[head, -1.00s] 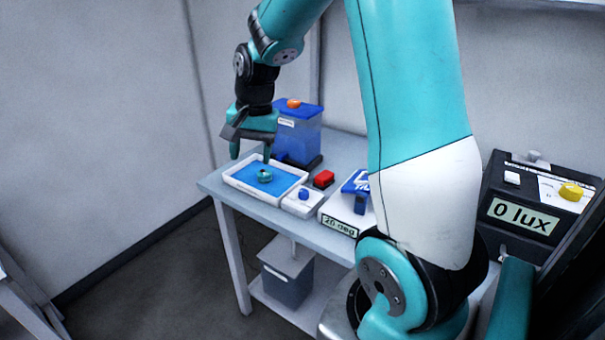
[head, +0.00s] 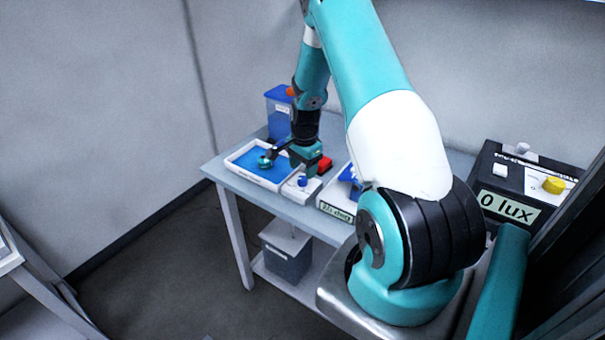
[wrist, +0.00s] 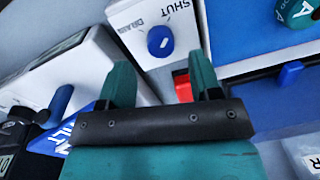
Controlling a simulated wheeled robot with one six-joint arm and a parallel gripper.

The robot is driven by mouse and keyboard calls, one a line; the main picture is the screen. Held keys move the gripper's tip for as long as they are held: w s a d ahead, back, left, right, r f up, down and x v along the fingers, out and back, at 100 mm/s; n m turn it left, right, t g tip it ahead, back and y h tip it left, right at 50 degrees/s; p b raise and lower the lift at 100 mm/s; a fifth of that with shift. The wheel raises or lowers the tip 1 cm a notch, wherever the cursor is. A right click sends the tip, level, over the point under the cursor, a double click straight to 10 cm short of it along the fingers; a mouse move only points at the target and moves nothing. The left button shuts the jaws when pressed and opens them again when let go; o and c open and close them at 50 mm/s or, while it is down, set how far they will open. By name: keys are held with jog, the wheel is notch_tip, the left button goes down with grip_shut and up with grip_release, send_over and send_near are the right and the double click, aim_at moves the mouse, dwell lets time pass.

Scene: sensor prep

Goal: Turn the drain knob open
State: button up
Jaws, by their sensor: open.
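The drain knob is a small blue knob (wrist: 160,41) on a white box (wrist: 137,22) lettered DRAIN and SHUT in the wrist view. In the head view the knob (head: 302,181) stands on the box between the tray and the display unit. My gripper (wrist: 160,82) is open and empty, its two teal fingers pointing toward the knob, one on either side of its line. The knob lies beyond the fingertips, apart from them. In the head view my gripper (head: 304,167) hangs just above and behind the knob, partly covering the space there.
A white tray with a blue floor (head: 244,169) holds a round teal piece (head: 265,161). A blue tank (head: 279,112) stands behind. A red block (head: 325,164) and a display unit (head: 336,212) flank the box. A lux meter (head: 508,204) stands right.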

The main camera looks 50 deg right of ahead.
aim_at(302, 178)
jog(key=shift+w+f+p, duration=0.1)
jog(key=shift+f+p, duration=0.25)
jog(key=shift+f, duration=1.8)
jog(key=c, duration=0.9)
jog(key=shift+c, duration=0.2)
